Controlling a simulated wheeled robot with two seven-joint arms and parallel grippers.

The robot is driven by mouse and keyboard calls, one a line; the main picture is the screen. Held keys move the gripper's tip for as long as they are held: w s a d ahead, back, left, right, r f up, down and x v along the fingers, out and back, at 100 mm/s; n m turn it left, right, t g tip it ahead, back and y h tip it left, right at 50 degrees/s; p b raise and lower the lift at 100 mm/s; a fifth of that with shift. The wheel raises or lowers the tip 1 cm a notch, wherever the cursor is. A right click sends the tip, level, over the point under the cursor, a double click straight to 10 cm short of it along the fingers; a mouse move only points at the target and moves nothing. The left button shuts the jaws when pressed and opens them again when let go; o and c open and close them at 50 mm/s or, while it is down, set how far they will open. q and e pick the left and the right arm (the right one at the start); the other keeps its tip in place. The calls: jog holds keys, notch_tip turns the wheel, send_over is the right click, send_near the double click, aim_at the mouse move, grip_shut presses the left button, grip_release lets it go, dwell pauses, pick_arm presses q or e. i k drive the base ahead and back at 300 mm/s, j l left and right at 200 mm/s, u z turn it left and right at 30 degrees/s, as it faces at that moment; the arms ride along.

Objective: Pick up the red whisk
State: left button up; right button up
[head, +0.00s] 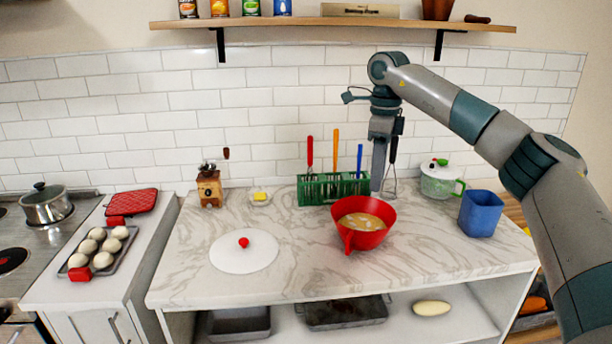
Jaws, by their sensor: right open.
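A utensil with a red handle (309,153) stands upright at the left end of a green rack (333,190) at the back of the marble counter. Its lower end is hidden by the rack, so I cannot tell from its head that it is a whisk. My right gripper (379,178) points down just right of the rack, apart from the red handle. It is open, seen edge-on, and nothing shows held in it. My left gripper is not in view.
Orange (336,150) and blue (359,160) handles stand in the same rack. A dark-handled wire whisk (391,180) is close beside my right gripper. A red bowl (364,238) stands in front, a blue cup (481,213) at right. The counter's front left holds a white lid (240,257).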

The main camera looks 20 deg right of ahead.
aim_at(310, 140)
jog(key=i, duration=1.45)
